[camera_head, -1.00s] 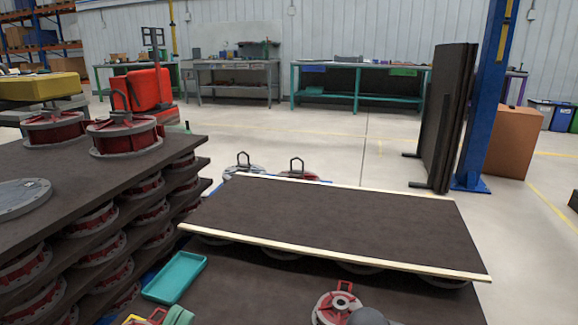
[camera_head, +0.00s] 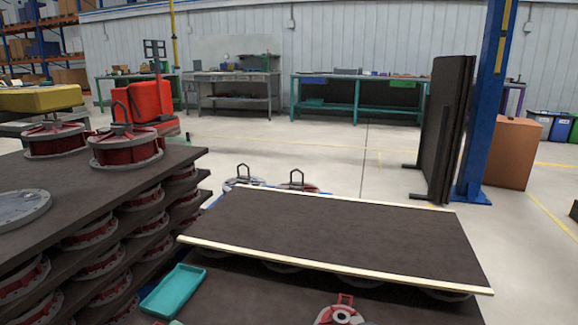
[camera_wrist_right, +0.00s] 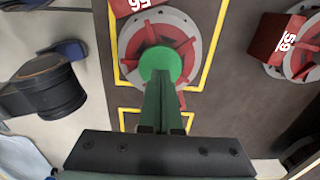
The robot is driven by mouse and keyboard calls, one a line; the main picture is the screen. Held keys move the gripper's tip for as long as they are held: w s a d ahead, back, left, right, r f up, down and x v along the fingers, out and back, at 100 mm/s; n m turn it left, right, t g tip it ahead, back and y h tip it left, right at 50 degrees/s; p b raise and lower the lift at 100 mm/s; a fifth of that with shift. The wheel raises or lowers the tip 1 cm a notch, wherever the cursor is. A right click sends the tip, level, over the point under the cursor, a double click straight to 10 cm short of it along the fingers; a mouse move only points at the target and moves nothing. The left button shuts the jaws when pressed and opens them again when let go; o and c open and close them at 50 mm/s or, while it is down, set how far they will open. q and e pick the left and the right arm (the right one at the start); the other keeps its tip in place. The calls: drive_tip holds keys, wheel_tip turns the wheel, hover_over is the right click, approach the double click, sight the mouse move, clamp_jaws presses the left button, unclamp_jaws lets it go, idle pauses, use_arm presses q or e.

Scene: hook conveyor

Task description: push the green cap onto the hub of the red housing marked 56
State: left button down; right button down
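In the right wrist view the red housing marked 56 (camera_wrist_right: 185,45) stands on a dark surface, inside a yellow outline. Its number is on a red block at the top edge. The round green cap (camera_wrist_right: 160,65) lies over the middle of the housing and hides the hub. I cannot tell whether it is seated. My right gripper (camera_wrist_right: 161,100) reaches up to the cap with its fingers close together on it. In the head view a red housing (camera_head: 338,316) is cut off by the bottom edge, its number unreadable. Neither gripper shows there.
A second red housing (camera_wrist_right: 292,45) with a numbered block stands to the right in the wrist view. In the head view a teal tray (camera_head: 172,290) lies left of a raised dark board (camera_head: 340,235) with pale edges. Stacked shelves of housings (camera_head: 125,147) stand at the left.

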drive_tip(key=shift+f+b, duration=0.65)
drive_tip(key=shift+f, duration=0.2)
idle(0.6)
drive_tip(key=shift+r, duration=0.1)
wheel_tip(320, 180, up, 7)
drive_tip(key=p, duration=0.5)
